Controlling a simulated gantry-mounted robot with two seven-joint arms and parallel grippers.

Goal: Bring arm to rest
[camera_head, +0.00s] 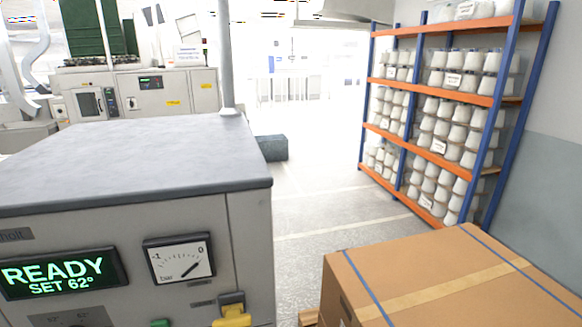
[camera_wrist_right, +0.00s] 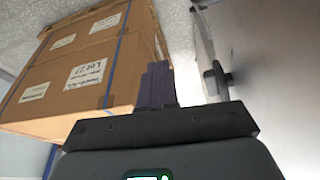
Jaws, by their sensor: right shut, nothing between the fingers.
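My right gripper (camera_wrist_right: 158,82) shows in the right wrist view, its dark purple fingers together and nothing held between them. Its black mount crosses the lower part of that view. The strapped cardboard box (camera_wrist_right: 85,65) lies just left of and behind the fingers in that picture. I cannot tell the exact gap between them. A grey machine wall (camera_wrist_right: 270,70) is on the right. Neither arm shows in the head view, and my left gripper is in neither view.
In the head view a grey machine (camera_head: 130,160) with a READY display (camera_head: 60,273) and gauge (camera_head: 180,261) fills the left. The cardboard box (camera_head: 450,280) is at lower right. An orange and blue rack (camera_head: 440,90) of white cones stands behind. Open floor (camera_head: 315,200) lies between.

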